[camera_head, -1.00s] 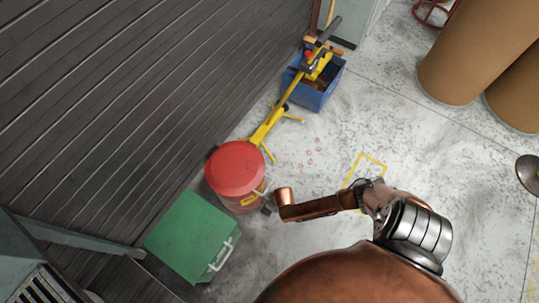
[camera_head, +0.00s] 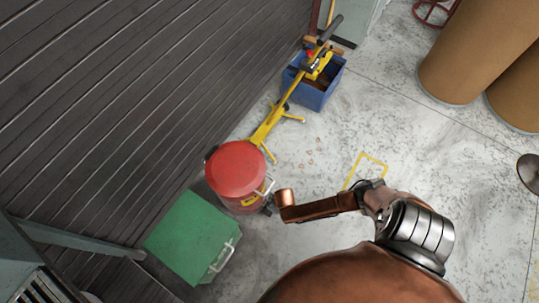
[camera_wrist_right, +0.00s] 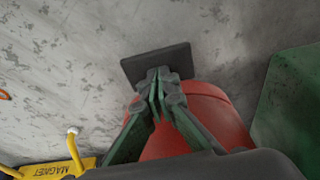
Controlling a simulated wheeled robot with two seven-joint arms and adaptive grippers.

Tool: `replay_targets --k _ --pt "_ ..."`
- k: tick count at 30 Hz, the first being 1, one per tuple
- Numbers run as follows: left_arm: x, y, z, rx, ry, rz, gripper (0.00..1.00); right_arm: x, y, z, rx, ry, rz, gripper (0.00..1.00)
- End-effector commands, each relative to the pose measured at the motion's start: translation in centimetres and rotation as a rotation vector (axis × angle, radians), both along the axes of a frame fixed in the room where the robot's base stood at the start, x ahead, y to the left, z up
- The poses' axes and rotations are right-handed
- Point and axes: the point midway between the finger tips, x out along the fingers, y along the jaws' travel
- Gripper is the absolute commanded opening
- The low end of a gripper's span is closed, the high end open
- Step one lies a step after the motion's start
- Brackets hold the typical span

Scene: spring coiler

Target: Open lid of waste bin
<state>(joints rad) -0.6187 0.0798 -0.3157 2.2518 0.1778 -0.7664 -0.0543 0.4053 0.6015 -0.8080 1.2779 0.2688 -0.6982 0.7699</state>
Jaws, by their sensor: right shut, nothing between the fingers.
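The waste bin is a red drum with a round red lid (camera_head: 236,168), standing on the floor by the dark slatted wall. The lid lies shut on the bin as far as I can see. My right gripper (camera_head: 268,209) is low beside the bin's lower right side. In the right wrist view, the green and grey fingers of the right gripper (camera_wrist_right: 159,88) are shut and empty. Their tips are at a flat dark plate (camera_wrist_right: 157,60) beside the red bin body (camera_wrist_right: 215,105); whether they touch it I cannot tell. My left gripper is not in view.
A green box (camera_head: 190,238) with a metal handle stands close beside the bin. A yellow magnet tool (camera_head: 268,128) and a blue crate (camera_head: 314,86) are behind it. Large brown drums (camera_head: 465,50) stand far right. The floor right of the bin is mostly clear.

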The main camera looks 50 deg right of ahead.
Motion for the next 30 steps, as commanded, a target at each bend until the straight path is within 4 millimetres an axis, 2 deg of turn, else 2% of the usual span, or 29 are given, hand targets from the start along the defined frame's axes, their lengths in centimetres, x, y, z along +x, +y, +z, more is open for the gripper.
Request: replay_targets --k 26,30 --pt "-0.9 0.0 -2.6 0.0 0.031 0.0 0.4 -0.1 0.0 -3.6 0.001 0.002 0.0 0.0" --pt "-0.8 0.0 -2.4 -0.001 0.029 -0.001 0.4 0.0 0.0 -3.4 0.001 0.0 0.0 0.0"
